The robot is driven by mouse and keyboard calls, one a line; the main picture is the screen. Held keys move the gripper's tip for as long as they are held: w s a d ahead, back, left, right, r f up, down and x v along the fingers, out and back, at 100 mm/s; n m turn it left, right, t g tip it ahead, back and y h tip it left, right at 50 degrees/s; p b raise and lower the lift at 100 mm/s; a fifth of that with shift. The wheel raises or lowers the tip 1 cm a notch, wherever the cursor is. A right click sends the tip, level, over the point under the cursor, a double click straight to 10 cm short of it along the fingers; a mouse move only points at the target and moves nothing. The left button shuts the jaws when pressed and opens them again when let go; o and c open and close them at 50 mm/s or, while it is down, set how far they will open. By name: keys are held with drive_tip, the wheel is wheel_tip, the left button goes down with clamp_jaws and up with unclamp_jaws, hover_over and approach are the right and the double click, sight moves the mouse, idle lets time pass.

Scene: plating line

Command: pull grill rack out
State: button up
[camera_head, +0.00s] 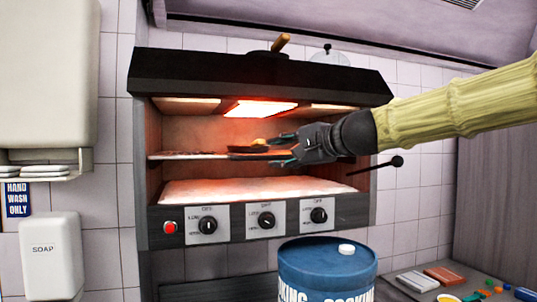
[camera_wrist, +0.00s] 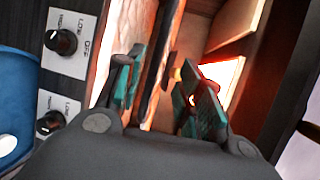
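The grill (camera_head: 263,120) is a dark wall unit with an open front and a glowing red heater inside. The grill rack (camera_head: 218,156) is a thin, level shelf across the middle of its opening. A dark, pan-like item (camera_head: 248,149) with something yellow on it rests on the rack. My gripper (camera_head: 281,150) reaches in from the right at the rack's front, its fingers spread above and below rack level. In the wrist view the teal fingertips (camera_wrist: 160,88) stand apart with the rack's thin edge (camera_wrist: 153,80) between them. Contact with the rack is not clear.
A control panel with knobs (camera_head: 267,220) runs below the opening. A dark handle with a ball end (camera_head: 396,161) sticks out at the right. A blue drum (camera_head: 328,265) stands in front below. A soap dispenser (camera_head: 50,258) hangs at the left.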

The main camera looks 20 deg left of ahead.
sight(270, 157)
drive_tip(key=w+a, duration=0.1)
drive_tip(key=w+a+f, duration=0.1)
drive_tip(key=w, duration=0.1)
drive_tip(key=shift+w+f+p, duration=0.15)
drive_tip(key=shift+p, duration=0.15)
drive_tip(key=shift+a, duration=0.4)
drive_tip(key=shift+s+a+p, duration=0.2)
drive_tip(key=shift+a+p, duration=0.1)
drive_tip(key=shift+a, duration=0.3)
drive_tip(key=shift+w+a, duration=0.25)
drive_tip(key=shift+w+a+f, duration=0.15)
drive_tip(key=shift+w+f, duration=0.1)
drive_tip(key=shift+w, duration=0.25)
drive_tip(key=shift+s+r, duration=0.2)
drive_tip(key=shift+s, duration=0.2)
drive_tip(key=shift+c, duration=0.5)
drive_tip(key=shift+f, duration=0.1)
clamp_jaws()
